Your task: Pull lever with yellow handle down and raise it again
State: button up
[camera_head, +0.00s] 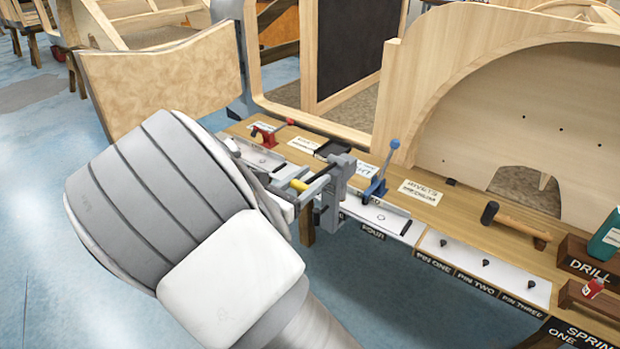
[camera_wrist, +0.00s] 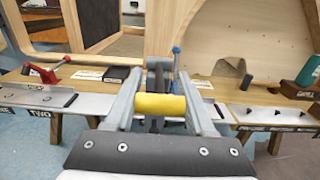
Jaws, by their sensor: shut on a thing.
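The yellow handle (camera_wrist: 160,105) lies crosswise between the two grey fingers of my gripper (camera_wrist: 159,92) in the wrist view. My gripper is shut on it. In the head view the yellow handle (camera_head: 299,185) shows as a small piece between the fingers, at the bench's front edge. The grey lever body (camera_head: 338,185) stands just beyond the handle. The lever arm is partly hidden by my fingers, so its exact angle is hard to tell.
A blue-handled lever (camera_head: 380,178) stands right of the grip and a red lever (camera_head: 268,133) left of it. Curved wooden panels (camera_head: 480,100) rise behind.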

grip_shut()
jog(key=shift+r, duration=0.1)
